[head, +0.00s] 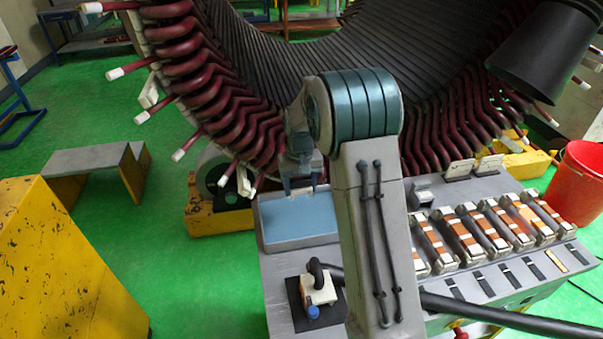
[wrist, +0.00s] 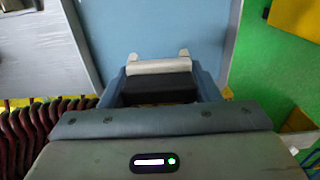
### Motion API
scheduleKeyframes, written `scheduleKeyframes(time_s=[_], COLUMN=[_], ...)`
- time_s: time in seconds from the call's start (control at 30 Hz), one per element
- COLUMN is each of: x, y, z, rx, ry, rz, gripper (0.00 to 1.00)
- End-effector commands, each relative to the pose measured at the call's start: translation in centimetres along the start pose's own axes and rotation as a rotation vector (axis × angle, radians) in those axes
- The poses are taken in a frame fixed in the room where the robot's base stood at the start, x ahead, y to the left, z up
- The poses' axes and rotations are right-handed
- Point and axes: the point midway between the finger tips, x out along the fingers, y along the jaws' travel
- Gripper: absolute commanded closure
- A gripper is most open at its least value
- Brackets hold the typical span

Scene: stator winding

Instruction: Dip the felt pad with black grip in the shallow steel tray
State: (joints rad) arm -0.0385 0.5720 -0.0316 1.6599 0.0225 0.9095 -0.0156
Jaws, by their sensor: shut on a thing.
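The felt pad with black grip (wrist: 155,88) is between the fingers of my gripper (wrist: 157,62) in the wrist view. Its black part is nearer the camera and a pale strip lies across beyond it. My gripper is shut on it. In the head view my gripper (head: 300,188) points down over the back part of the shallow tray (head: 290,227), left of my forearm. The tray's flat inside looks blue, and it fills much of the wrist view (wrist: 150,30). The pad is hard to make out in the head view. Whether it touches the tray's surface I cannot tell.
A white block with a black handle (head: 319,291) stands on a dark mat in front of the tray. Several copper-and-white coil pieces (head: 465,237) lie in a row to the right. The large stator (head: 250,110) with red coil ends rises close behind. A red bucket (head: 577,185) stands far right.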

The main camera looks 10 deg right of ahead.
Motion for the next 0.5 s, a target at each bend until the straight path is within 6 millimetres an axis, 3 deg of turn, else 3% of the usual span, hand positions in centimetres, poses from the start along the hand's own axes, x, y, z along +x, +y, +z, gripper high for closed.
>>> scheduleKeyframes(time_s=[0.2, 0.5], x=[2.2, 5.9], y=[1.1, 1.0], z=[0.0, 0.1], rx=[0.018, 0.017], ry=[-0.002, -0.002], rz=[0.001, 0.0], gripper=[0.68, 0.68])
